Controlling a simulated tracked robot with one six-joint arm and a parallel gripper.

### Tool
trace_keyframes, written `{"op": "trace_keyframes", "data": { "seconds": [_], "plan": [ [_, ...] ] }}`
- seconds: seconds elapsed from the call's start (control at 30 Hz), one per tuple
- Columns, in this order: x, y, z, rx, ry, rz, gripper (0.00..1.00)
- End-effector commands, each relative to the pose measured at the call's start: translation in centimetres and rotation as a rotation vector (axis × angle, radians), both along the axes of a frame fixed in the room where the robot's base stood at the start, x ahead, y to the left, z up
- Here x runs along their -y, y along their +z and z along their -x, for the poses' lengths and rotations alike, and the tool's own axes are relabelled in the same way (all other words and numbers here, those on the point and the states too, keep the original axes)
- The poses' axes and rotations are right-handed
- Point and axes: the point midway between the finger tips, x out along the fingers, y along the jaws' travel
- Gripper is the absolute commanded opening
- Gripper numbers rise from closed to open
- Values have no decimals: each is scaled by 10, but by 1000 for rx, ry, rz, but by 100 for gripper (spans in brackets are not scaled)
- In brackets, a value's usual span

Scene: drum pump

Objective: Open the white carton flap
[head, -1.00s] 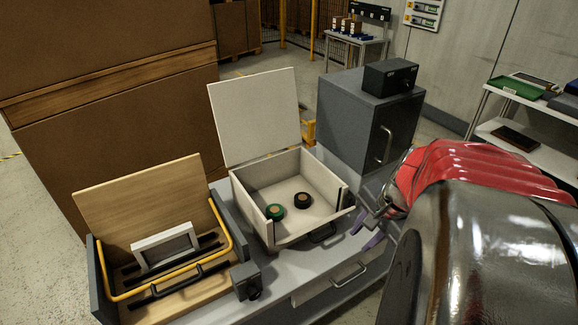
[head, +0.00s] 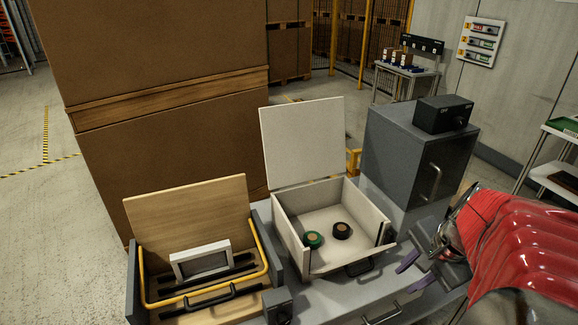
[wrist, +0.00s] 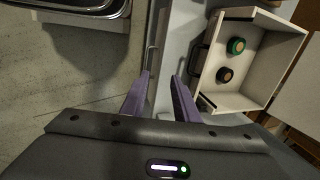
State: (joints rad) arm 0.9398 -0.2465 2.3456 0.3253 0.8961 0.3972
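The white carton (head: 287,232) stands open on the grey bench. Its white flap (head: 303,142) is raised and leans back at the rear edge. Inside the carton lie a green roll (head: 313,239) and a black roll (head: 342,230), both with tan centres. My gripper (head: 411,273) is to the right of the carton's front right corner, apart from it. In the wrist view its two purple fingers (wrist: 160,97) are spread with nothing between them. The carton also shows at the upper right of the wrist view (wrist: 257,93). My arm hides part of the bench at right.
A wooden box (head: 190,207) with a raised lid, yellow handle and white frame is left of the carton. A grey cabinet (head: 395,160) with a black box (head: 444,114) on top stands behind right. A drawer handle (head: 382,316) is at the bench front.

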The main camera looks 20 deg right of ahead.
Motion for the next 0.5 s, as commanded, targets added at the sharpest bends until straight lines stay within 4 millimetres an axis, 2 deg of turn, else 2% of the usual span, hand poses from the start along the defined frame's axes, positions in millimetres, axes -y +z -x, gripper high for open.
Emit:
{"op": "trace_keyframes", "data": {
  "seconds": [0.3,0.5],
  "plan": [
    [1,42,13,3,-2,4,28],
    [1,61,19,2,-1,3,28]
  ]
}}
